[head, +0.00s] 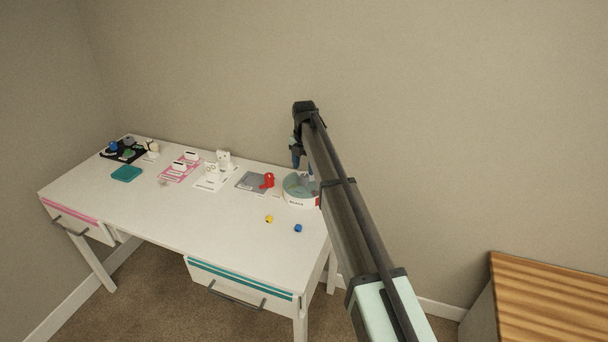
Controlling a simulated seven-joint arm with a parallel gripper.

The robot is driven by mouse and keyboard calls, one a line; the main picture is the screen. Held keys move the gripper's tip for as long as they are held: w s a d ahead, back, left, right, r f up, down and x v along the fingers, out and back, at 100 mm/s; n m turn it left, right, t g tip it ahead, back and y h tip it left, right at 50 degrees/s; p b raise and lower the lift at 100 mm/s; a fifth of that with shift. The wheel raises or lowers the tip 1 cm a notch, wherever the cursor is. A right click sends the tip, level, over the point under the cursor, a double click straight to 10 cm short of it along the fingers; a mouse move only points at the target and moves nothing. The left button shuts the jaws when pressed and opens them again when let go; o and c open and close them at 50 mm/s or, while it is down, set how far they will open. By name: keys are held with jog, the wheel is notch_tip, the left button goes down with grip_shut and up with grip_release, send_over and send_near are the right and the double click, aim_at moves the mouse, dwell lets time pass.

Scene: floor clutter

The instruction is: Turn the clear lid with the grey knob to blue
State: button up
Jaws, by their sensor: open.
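A round white container (300,203) stands near the right end of the white desk. A clear, bluish lid (292,187) is on its top. The container's side has small dark lettering and a red patch near its right edge. My gripper (303,170) is open, pointing down over the lid. I cannot tell whether its fingers touch the lid. The grey knob is not clear, as the fingers and arm cover that part. No blue mark on the container can be made out at this size.
A red object (267,180) stands on a grey plate left of the container. A yellow piece (269,219) and a blue piece (298,228) lie in front. The desk front (170,215) is clear.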

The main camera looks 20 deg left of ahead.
aim_at(304, 176)
notch_tip(304, 176, up, 8)
jog(key=shift+r, duration=0.25)
dwell(0.5)
